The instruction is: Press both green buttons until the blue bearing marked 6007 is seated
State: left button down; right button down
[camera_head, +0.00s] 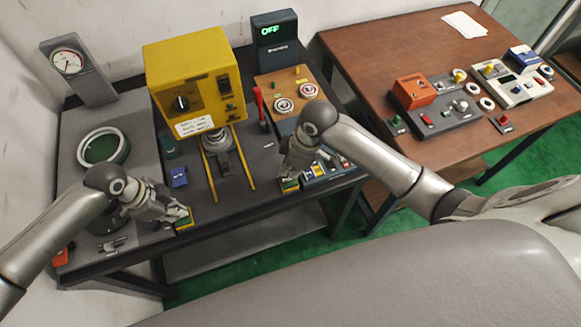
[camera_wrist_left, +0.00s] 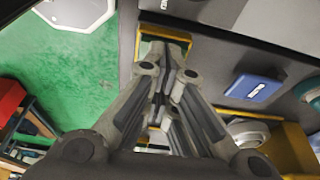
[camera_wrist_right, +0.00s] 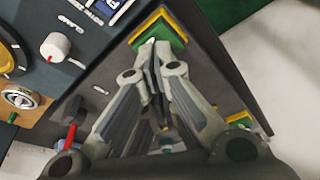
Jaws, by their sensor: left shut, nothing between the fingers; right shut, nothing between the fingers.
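My left gripper (camera_head: 174,211) is shut and empty, its tips at the left green button in its yellow housing (camera_head: 184,224), at the bench's front edge. In the left wrist view the fingertips overlap this yellow housing (camera_wrist_left: 178,34). My right gripper (camera_head: 290,176) is shut and empty, its tips at the right green button (camera_head: 289,186). In the right wrist view they overlap its green and yellow top (camera_wrist_right: 158,28). I cannot tell whether either button is pushed down. The yellow press (camera_head: 190,75) stands between and behind the grippers. I cannot make out the blue bearing or its 6007 marking.
A blue block (camera_head: 179,177) lies beside the press's yellow rails (camera_head: 209,178). A large ring (camera_head: 103,148) and a gauge (camera_head: 67,62) are at left. A display (camera_head: 274,35) reads OFF. A red lever (camera_head: 260,102) stands upright. A brown table (camera_head: 400,50) with control boxes is at right.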

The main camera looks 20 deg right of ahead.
jog(key=shift+f, duration=0.25)
jog(key=shift+d+x, duration=0.2)
jog(key=shift+x, duration=0.8)
jog(key=shift+s+f, duration=0.1)
jog(key=shift+r, duration=0.2)
